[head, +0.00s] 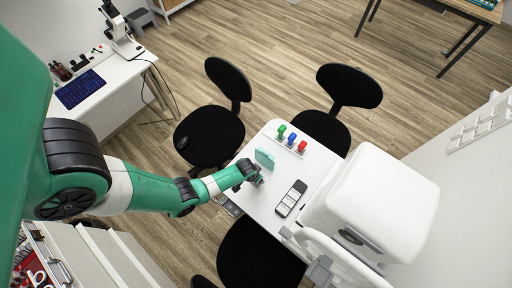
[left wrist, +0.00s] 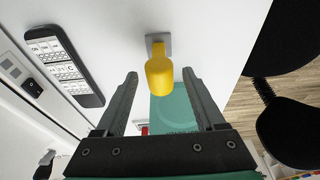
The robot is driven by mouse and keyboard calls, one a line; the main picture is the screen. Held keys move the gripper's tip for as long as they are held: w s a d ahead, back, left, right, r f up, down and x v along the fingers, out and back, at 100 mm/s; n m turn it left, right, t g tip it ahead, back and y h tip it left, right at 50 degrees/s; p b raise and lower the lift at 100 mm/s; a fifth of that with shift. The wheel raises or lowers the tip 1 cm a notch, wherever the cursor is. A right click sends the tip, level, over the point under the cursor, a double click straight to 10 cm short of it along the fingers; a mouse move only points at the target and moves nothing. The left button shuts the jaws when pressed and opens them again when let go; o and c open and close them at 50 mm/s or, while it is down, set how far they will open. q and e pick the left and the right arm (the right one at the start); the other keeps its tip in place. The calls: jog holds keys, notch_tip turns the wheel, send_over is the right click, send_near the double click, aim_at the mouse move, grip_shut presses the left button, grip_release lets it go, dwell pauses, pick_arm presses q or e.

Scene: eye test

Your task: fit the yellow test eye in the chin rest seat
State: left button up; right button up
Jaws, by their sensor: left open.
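The yellow test eye (left wrist: 159,72) shows in the left wrist view, with a small grey base (left wrist: 158,38) at its far end, over the white tabletop. My left gripper (left wrist: 160,80) is open, its fingers on either side of the near end of the yellow eye; I cannot tell whether they touch it. In the head view my left gripper (head: 257,180) is over the left part of the white table (head: 262,206), and the yellow eye is not clearly visible there. A grey part (head: 319,271) at the white machine's front may be the chin rest; its seat cannot be made out. My right gripper is not in view.
Green (head: 281,131), blue (head: 292,138) and red (head: 302,146) test eyes stand at the table's far edge. A teal case (head: 264,158) is close beyond my gripper. A black remote (head: 291,198) lies right of it. The large white machine (head: 375,205) bounds the right. Black chairs surround the table.

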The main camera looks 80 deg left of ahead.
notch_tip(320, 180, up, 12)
jog(key=p, duration=1.2)
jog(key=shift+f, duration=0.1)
